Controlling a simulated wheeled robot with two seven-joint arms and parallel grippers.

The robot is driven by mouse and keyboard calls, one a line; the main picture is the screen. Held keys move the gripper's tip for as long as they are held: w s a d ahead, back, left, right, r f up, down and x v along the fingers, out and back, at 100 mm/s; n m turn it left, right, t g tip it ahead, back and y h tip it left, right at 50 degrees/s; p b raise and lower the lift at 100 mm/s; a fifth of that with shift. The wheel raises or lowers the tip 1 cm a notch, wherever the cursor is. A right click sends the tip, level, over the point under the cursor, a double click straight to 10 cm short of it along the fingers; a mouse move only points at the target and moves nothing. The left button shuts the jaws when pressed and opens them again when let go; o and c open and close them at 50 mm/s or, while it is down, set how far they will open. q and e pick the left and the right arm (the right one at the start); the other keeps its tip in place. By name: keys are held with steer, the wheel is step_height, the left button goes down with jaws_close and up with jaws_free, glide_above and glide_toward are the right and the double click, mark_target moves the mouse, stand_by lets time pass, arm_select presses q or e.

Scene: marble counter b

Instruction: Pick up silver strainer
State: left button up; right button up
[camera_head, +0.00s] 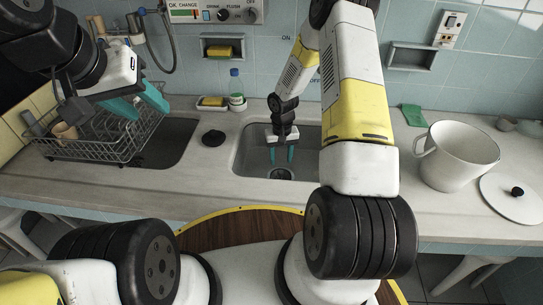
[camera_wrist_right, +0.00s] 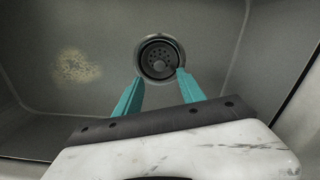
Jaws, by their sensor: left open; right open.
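The silver strainer (camera_head: 281,173) sits in the drain at the bottom of the right sink basin. In the right wrist view the round strainer (camera_wrist_right: 159,60) shows a dark perforated middle and a metal rim. My right gripper (camera_head: 281,155) is open and points down into that basin, over the strainer. In the right wrist view its teal fingers (camera_wrist_right: 158,88) are apart, with the strainer just beyond their tips; the right fingertip overlaps its edge. Nothing is between the fingers. My left gripper (camera_head: 138,101) is open and empty above the dish rack at the left.
A wire dish rack (camera_head: 112,148) with dishes stands left of the left basin. A white pot (camera_head: 455,160) and its lid (camera_head: 513,197) are on the right counter. The basin wall (camera_head: 240,152) surrounds my right gripper. A yellow sponge (camera_head: 212,101) lies behind the sinks.

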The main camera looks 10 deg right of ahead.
mark_target(281, 171)
steer(key=f, duration=0.6)
steer(key=shift+s, duration=0.2)
jaws_close()
stand_by(1.1)
